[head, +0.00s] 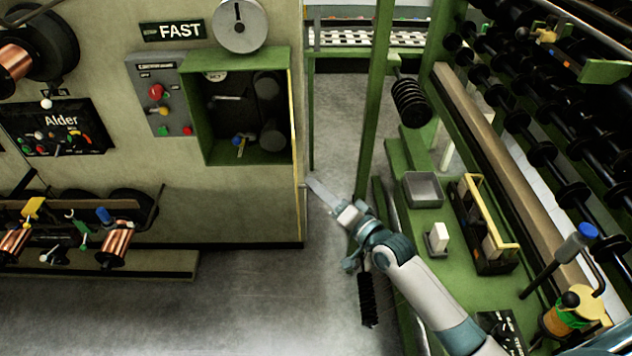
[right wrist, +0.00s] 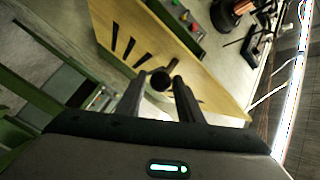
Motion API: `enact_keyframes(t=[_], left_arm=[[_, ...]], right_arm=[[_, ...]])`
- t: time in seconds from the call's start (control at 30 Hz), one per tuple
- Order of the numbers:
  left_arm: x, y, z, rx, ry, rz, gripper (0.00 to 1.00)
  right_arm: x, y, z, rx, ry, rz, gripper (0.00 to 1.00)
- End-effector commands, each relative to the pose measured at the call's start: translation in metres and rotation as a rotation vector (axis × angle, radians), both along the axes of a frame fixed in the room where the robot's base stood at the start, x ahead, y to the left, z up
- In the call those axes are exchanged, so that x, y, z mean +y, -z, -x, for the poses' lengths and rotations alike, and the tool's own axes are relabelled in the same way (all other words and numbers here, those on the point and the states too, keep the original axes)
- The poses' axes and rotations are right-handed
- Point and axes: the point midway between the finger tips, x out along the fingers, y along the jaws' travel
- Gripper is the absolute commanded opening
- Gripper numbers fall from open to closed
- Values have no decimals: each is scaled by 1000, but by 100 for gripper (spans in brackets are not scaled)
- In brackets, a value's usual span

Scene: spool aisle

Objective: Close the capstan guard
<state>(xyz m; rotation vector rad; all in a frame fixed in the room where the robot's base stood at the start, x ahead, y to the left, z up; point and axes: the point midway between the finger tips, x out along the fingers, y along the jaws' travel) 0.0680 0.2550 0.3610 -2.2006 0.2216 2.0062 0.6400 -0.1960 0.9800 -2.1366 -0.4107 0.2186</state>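The capstan guard (head: 297,130) stands swung open, seen nearly edge-on as a thin yellow strip at the right side of the green capstan box (head: 247,158). The box front is uncovered and dark rollers show inside. In the right wrist view the guard is a tan-yellow panel (right wrist: 110,35) with dark slots and a round dark handle (right wrist: 161,79). My right gripper (right wrist: 158,88) is open, its two fingers on either side of the handle; contact cannot be told. In the head view this gripper (head: 318,190) is just right of the guard's lower end. My left gripper is out of view.
A control panel (head: 162,95) with a red button is left of the box. A green post (head: 375,95) stands close right of my gripper. A green bench (head: 425,215) with a grey tray (head: 422,188) lies beside my right arm.

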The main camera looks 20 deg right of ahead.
Motion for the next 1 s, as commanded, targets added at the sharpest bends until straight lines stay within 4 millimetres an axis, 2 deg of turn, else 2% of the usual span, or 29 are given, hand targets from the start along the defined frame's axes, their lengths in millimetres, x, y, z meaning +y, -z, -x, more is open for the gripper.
enact_keyframes(t=[0.2,0.5,0.67,1.0], left_arm=[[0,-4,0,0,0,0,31],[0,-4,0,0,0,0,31],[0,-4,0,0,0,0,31],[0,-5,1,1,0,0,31]], right_arm=[[6,0,-13,-1,-1,0,34],[6,0,-14,-1,-1,0,34],[6,0,-14,-1,-1,0,0],[12,0,-16,0,-1,-1,0]])
